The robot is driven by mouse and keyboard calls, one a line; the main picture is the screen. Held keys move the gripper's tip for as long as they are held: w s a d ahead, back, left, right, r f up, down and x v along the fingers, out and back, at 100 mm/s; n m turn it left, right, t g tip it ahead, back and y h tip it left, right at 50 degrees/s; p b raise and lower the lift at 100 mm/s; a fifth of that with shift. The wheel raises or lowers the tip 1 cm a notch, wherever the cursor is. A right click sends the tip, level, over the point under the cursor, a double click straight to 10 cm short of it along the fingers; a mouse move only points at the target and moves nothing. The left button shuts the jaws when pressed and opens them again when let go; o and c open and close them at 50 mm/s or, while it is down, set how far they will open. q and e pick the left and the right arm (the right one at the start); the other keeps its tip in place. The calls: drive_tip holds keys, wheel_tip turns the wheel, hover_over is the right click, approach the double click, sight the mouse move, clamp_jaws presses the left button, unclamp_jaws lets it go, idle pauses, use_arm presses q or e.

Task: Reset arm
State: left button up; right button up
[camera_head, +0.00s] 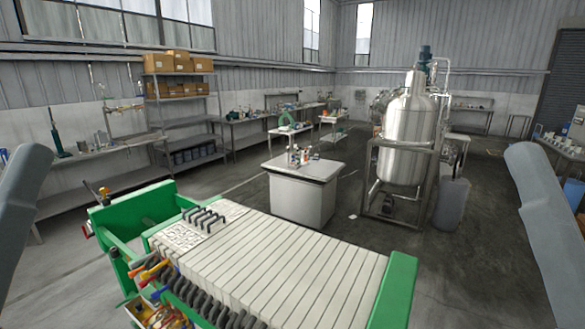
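Parts of my two arms show as grey links at the left and right edges of the head view. Neither of my grippers is in the picture, so their fingers and anything they may hold are hidden. No object is seen in contact with the visible arm links.
A green-framed filter press (275,262) with pale plates fills the near foreground. Beyond it stand a white cabinet (302,200) with small items on top and a steel stirred tank (408,135) in a frame. Shelves (185,118) and benches line the walls. Floor is open around the cabinet.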

wheel_tip(320, 180, up, 23)
drive_tip(key=p, duration=2.2)
wheel_tip(320, 180, down, 40)
drive_tip(key=b, duration=4)
drive_tip(key=shift+f+y, duration=0.25)
drive_tip(key=shift+y, duration=0.05)
drive_tip(key=shift+a, duration=0.1)
